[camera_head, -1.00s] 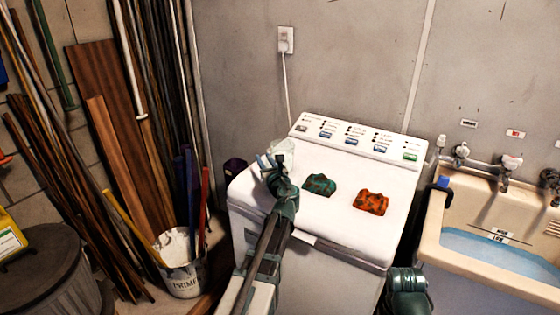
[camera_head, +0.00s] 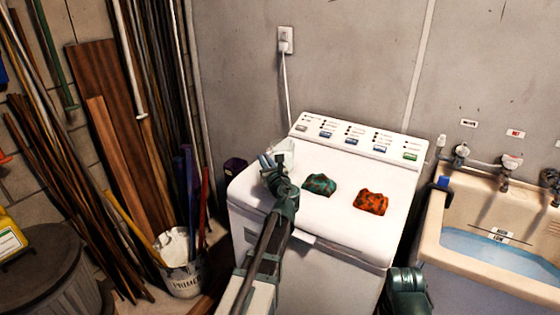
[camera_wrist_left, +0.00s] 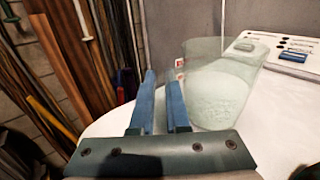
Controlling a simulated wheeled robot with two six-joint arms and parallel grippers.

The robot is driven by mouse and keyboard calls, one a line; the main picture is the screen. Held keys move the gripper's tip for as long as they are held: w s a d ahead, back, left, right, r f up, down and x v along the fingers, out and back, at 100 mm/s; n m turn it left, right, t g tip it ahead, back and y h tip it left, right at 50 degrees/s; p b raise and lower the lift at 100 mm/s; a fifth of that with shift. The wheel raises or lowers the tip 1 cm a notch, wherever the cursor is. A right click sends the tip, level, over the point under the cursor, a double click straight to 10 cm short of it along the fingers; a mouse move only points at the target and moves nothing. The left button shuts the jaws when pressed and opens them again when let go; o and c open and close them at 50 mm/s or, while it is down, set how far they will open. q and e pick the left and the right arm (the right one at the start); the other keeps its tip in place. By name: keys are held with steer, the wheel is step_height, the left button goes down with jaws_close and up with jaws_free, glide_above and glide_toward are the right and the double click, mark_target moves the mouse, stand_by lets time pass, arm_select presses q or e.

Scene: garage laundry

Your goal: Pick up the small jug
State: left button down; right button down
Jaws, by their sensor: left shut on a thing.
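The small jug (camera_head: 287,152) is a clear, pale, see-through vessel on the back left of the white washing machine's top. In the left wrist view the jug (camera_wrist_left: 215,92) fills the space right of the fingers, its body upright. My left gripper (camera_head: 267,158) reaches it from the front left. Its blue fingers (camera_wrist_left: 163,100) are close together, shut on the jug's near left side. The exact part between them, handle or wall, is hard to tell. I cannot see clear space under the jug. A dark green part of my right arm shows at the bottom, but its gripper does not.
The washing machine's top (camera_head: 345,235) also bears a green patterned cloth (camera_head: 319,185) and an orange one (camera_head: 371,202). Its control panel (camera_head: 352,136) stands behind. A sink (camera_head: 490,270) is at right. A bucket (camera_head: 183,275) and leaning boards crowd the left.

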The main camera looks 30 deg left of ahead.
arm_select(q)
steer(key=shift+r, duration=0.15)
stand_by(0.8)
step_height(320, 180, up, 10)
steer(key=p, duration=1)
